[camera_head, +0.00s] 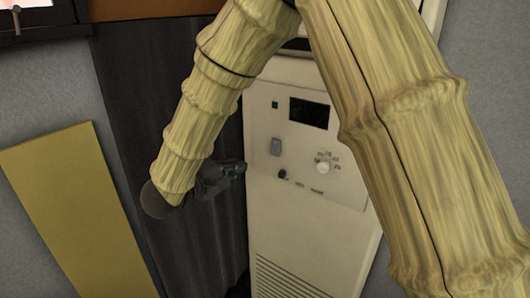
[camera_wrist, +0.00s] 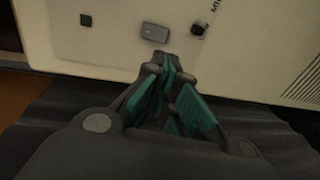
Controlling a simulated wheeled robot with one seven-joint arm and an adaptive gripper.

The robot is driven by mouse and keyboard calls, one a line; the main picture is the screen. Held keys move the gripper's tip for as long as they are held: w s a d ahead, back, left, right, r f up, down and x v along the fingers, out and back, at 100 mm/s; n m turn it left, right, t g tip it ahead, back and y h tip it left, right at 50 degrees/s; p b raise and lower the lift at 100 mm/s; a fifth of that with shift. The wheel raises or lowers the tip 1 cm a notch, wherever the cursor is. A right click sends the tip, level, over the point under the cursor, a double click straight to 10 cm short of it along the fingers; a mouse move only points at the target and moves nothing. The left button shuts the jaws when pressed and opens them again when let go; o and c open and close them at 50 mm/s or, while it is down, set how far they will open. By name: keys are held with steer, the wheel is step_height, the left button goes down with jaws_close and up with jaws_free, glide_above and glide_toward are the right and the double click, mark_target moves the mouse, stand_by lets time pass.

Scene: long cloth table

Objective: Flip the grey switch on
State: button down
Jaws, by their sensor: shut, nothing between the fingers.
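The grey switch (camera_head: 276,147) is a small rectangular rocker on the front panel of a cream cabinet (camera_head: 300,225). In the wrist view the switch (camera_wrist: 155,33) lies just beyond my fingertips, slightly to their left. My gripper (camera_head: 241,168) is at the left edge of the cabinet in the head view, below and left of the switch. In the wrist view my gripper (camera_wrist: 172,62) is shut and empty, with its teal finger pads together. It looks apart from the switch. I cannot tell which way the switch is set.
The panel also holds a dark display (camera_head: 309,113), a white dial (camera_head: 323,167), a black knob (camera_head: 282,174) and a small dark square button (camera_head: 275,104). Vent slots (camera_head: 290,280) are lower down. A yellow board (camera_head: 70,205) stands at the left. My arm covers the cabinet's right side.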

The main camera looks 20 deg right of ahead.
steer(key=shift+r, duration=0.2)
steer(key=p, duration=0.5)
glide_toward(270, 150)
steer(key=x, duration=0.6)
steer(key=shift+w+d, duration=0.15)
steer(key=shift+d, duration=0.1)
steer(key=shift+w+d+f, duration=0.15)
steer(key=shift+d, duration=0.05)
